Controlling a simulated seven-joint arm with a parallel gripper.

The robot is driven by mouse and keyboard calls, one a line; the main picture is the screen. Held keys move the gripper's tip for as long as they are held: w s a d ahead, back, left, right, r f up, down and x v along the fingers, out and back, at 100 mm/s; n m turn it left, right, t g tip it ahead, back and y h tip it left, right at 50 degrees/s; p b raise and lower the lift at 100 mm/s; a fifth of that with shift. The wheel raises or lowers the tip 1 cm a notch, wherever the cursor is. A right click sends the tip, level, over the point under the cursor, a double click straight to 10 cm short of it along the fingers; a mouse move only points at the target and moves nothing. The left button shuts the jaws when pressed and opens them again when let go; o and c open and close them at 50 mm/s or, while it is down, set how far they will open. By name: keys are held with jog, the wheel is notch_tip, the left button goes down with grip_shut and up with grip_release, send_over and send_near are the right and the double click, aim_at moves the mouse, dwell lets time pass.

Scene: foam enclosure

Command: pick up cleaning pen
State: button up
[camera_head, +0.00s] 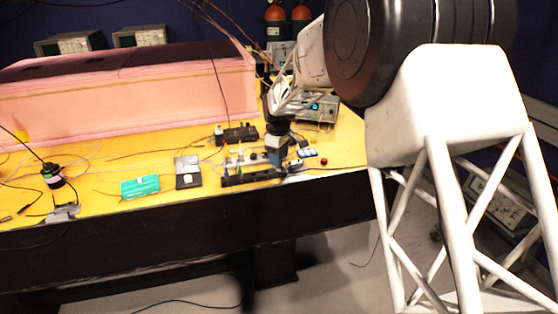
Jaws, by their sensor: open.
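My gripper (276,156) is at the end of my white arm, pointing down over the right part of the yellow table (110,160). It is small and dark here, and I see nothing held in it. Just left of it and partly beside it is a low black rack (250,178) with several small upright items. I cannot tell for sure which item is the cleaning pen; it may be among these small items or hidden by the gripper.
A teal box (140,187) and a black-and-grey box (188,172) lie left of the rack. A black device (240,134) is behind it. Blue-white pieces (307,153) and a red ball (324,161) are to the right. A pink foam enclosure (130,100) fills the back; loose cables cross the table.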

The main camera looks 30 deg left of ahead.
dwell(0.4)
grip_shut()
jog(key=shift+r, duration=0.15)
jog(key=shift+r, duration=0.8)
jog(key=shift+s+d+r, duration=0.1)
jog(key=shift+r, duration=0.85)
jog(key=s+d+r, duration=0.1)
jog(key=s+d, duration=0.9)
jog(key=s, duration=0.2)
jog(key=shift+r, duration=0.15)
jog(key=shift+d, duration=0.1)
